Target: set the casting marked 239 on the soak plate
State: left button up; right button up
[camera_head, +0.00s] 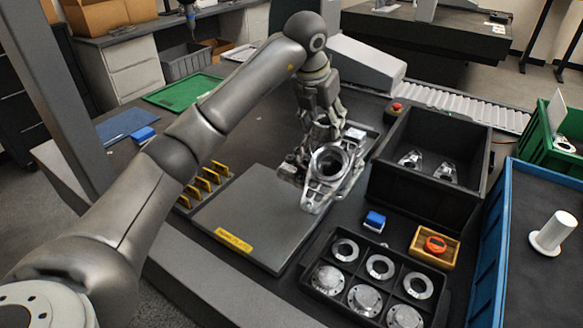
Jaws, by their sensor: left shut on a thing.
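My left gripper (320,132) points down and is shut on a silver casting (322,190) with a large round bore. The casting appears over the right side of a flat grey plate (250,217), which has a yellow label (233,240) on its front edge. The label is too small to read, but this looks like the soak plate. I cannot tell how high the casting is above it. No 239 mark is readable on the casting. My right gripper is not in view.
A black bin (398,188) with two more castings (446,172) stands right of the plate. A divided black tray (322,300) holds several rings and discs in front. Yellow upright dividers (205,180) line the plate's left side. A blue block (374,221) and wooden box (420,250) stand nearby.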

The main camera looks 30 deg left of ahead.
pick_arm(q)
jog(key=s+a+f+p, duration=0.2)
jog(key=s+a+f, duration=0.2)
jog(key=a+f, duration=0.8)
jog(key=shift+a, duration=0.45)
jog(key=o, duration=1.1)
jog(key=shift+s+d+f, duration=0.1)
jog(key=shift+s+f, duration=0.1)
jog(key=shift+f, duration=0.15)
jog(key=o, duration=0.3)
jog(key=shift+s+r, duration=0.15)
jog(key=shift+o, duration=0.2)
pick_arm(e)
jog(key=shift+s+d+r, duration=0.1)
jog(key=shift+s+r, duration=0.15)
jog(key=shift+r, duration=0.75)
pick_arm(q)
jog(key=v, duration=1.2)
jog(key=shift+b, duration=0.4)
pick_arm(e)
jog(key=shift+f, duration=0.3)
